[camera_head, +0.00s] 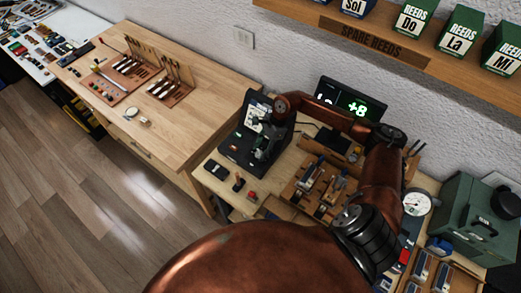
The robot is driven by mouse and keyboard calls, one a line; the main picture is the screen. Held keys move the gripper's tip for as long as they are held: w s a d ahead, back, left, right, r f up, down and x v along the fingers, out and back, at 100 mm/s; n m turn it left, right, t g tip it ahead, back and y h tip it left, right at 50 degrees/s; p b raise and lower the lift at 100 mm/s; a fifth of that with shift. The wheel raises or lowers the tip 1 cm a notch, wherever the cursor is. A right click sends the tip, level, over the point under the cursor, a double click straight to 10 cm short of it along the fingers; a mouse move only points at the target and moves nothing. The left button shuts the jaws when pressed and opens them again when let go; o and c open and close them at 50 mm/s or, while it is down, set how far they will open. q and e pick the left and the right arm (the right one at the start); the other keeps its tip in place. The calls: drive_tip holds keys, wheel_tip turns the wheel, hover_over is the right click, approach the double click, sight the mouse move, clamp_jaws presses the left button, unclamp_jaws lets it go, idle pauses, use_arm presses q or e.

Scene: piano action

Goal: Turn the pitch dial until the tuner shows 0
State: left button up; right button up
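The tuner (350,98) is a black box with a lit screen at the back of the right bench, against the wall. It reads +8 in green; its left part is partly covered by my arm. My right gripper (262,152) points down in front of a black device with a pale panel (252,112), left of the tuner. Its dark fingers overlap the device, and I cannot tell whether they touch it or are open. I cannot make out the pitch dial; it may be hidden behind the gripper. My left gripper is not in view.
A wooden tray of tools (318,186) lies under my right arm. A round white gauge (417,203) and a green metal box (470,215) stand at right. The left wooden bench (180,115) has bare room.

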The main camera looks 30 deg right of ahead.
drive_tip(key=c, duration=1)
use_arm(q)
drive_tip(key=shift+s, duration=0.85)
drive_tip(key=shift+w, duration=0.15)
use_arm(e)
drive_tip(key=shift+s+m, duration=0.1)
drive_tip(key=shift+m, duration=0.2)
drive_tip(key=shift+m+t, duration=0.5)
drive_tip(key=shift+m, duration=0.5)
drive_tip(key=m+t+p, duration=0.1)
drive_tip(key=m, duration=0.2)
drive_tip(key=m+t+h+p, duration=0.1)
drive_tip(key=m, duration=0.2)
drive_tip(key=shift+s+a+r+h, duration=0.1)
drive_tip(key=shift+a+h, duration=0.05)
drive_tip(key=shift+h, duration=0.15)
drive_tip(key=m+h, duration=0.1)
drive_tip(key=m, duration=0.2)
drive_tip(key=shift+a+t, duration=0.1)
drive_tip(key=shift+t, duration=0.2)
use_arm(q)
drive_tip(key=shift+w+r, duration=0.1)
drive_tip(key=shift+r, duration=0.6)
use_arm(e)
drive_tip(key=shift+m+h, duration=0.8)
drive_tip(key=shift+m, duration=1.3)
